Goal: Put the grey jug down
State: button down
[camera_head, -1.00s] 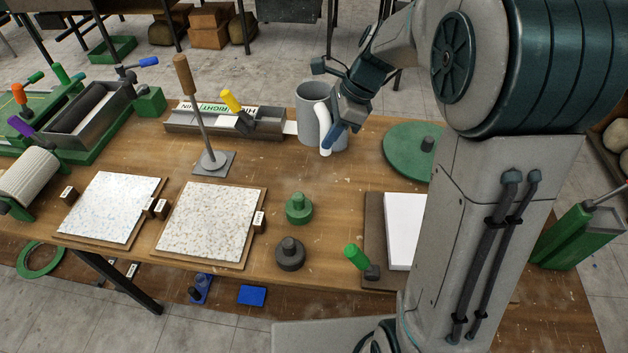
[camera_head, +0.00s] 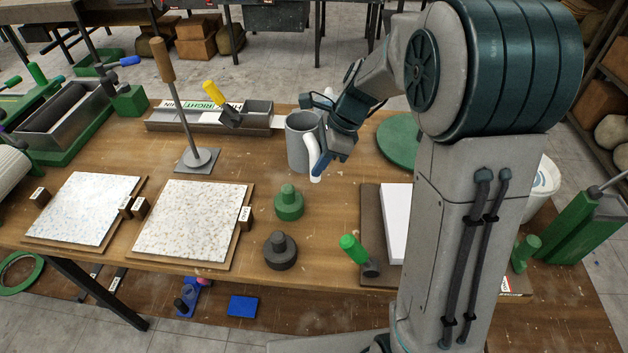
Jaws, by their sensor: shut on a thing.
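The grey jug (camera_head: 301,150) is upright at the rear middle of the wooden bench (camera_head: 330,240), with its white handle (camera_head: 315,160) facing right and toward me. My gripper (camera_head: 323,152) is shut on the jug at the handle side. The fingers partly hide the handle. The jug's base is at or very close to the bench top; I cannot tell whether it touches.
A green disc (camera_head: 398,138) lies right of the jug, partly behind my arm. A grey metal trough (camera_head: 165,118) is behind left. A green weight (camera_head: 289,202) and a dark weight (camera_head: 280,250) stand in front. Speckled tiles (camera_head: 190,220) lie left. Bare wood surrounds the jug's front.

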aim_at(319, 180)
jog(key=shift+f, duration=3.2)
jog(key=c, duration=1.2)
grip_release()
jog(key=shift+r, duration=0.1)
jog(key=v, duration=1.1)
jog(key=s+d+r+n+t+h, duration=0.1)
jog(key=s+d+n+h, duration=0.1)
jog(key=s+n, duration=0.7)
jog(key=s+d+r+n+t+h, duration=0.1)
jog(key=s+d+n+t+h, duration=0.1)
jog(key=s+n, duration=0.7)
jog(key=shift+s+r+h, duration=0.2)
jog(key=shift+s+h, duration=0.2)
jog(key=shift+s, duration=0.6)
